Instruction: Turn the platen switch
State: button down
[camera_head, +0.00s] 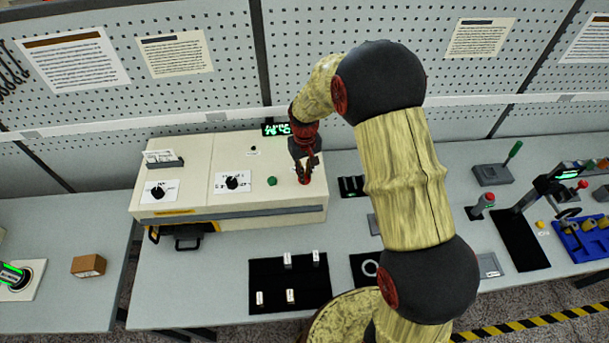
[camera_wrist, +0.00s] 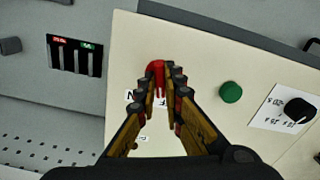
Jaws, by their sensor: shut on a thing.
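The platen switch is a red piece (camera_wrist: 157,72) on the cream machine's top, beside a white label whose letters are partly covered. My gripper (camera_head: 304,172) reaches down onto the right end of the cream machine (camera_head: 205,185). In the wrist view its two fingers (camera_wrist: 164,88) are closed around the red switch, one on each side. The fingers hide much of the switch and of its label, so its exact setting cannot be read.
On the same machine are a green button (camera_head: 272,181) and black knobs (camera_head: 232,182) (camera_head: 158,191). A small green display (camera_head: 276,129) stands behind. A black mat (camera_head: 270,290) with small white-topped pieces lies in front. My arm covers the table's middle.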

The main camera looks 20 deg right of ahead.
jog(key=shift+n+b, duration=0.5)
jog(key=shift+n, duration=1.3)
jog(key=c, duration=2)
grip_release()
jog(key=shift+o, duration=0.4)
notch_tip(320, 180, up, 12)
